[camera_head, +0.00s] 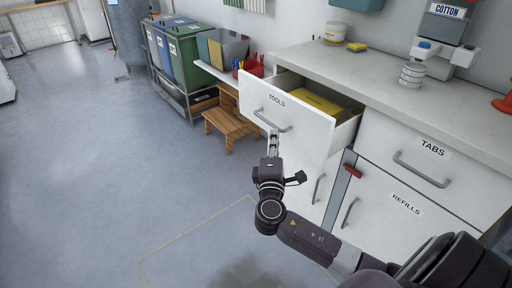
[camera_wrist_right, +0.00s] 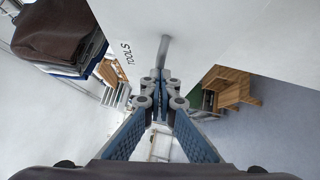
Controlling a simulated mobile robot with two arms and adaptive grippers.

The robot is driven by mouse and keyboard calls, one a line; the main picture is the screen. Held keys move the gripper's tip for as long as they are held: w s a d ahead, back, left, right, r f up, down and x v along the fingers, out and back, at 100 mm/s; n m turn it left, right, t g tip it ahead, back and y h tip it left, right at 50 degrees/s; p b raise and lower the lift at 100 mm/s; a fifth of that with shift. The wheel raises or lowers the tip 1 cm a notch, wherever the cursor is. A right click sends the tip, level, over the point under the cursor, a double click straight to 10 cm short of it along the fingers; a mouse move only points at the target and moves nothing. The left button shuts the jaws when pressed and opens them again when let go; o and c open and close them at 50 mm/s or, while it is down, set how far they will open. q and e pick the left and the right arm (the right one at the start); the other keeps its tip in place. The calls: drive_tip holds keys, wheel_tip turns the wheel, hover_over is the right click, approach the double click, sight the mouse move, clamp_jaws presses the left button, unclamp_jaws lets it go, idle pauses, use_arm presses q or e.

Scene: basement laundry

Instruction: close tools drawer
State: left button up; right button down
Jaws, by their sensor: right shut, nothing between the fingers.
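The tools drawer (camera_head: 287,122), white with a TOOLS label, stands pulled out from the counter cabinet in the head view. A yellow item (camera_head: 322,106) lies inside it. Its grey bar handle (camera_head: 270,122) is on the front; the handle also shows in the right wrist view (camera_wrist_right: 164,48), just beyond the fingertips. My right gripper (camera_head: 273,139) is at the drawer front, by the lower end of the handle. Its fingers (camera_wrist_right: 161,84) are shut and empty. I cannot tell whether they touch the handle. My left gripper is not in view.
The closed TABS drawer (camera_head: 420,155) and REFILLS door (camera_head: 395,212) are to the right. A wooden step stool (camera_head: 230,123) stands left of the cabinet, with sorting bins (camera_head: 180,55) behind it. The floor (camera_head: 90,170) at left is clear.

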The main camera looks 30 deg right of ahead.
drive_tip(key=d, duration=0.5)
drive_tip(key=d+b, duration=0.1)
drive_tip(key=d, duration=0.3)
drive_tip(key=w+d+b, duration=0.1)
drive_tip(key=d, duration=0.4)
drive_tip(key=shift+d, duration=0.35)
drive_tip(key=shift+w+d, duration=0.1)
drive_tip(key=shift+d, duration=0.4)
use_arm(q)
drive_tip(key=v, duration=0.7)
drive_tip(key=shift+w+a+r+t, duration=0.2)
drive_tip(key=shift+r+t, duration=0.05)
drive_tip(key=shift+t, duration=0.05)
use_arm(e)
drive_tip(key=shift+d+r, duration=0.1)
drive_tip(key=shift+d, duration=0.15)
use_arm(q)
drive_tip(key=shift+b, duration=0.3)
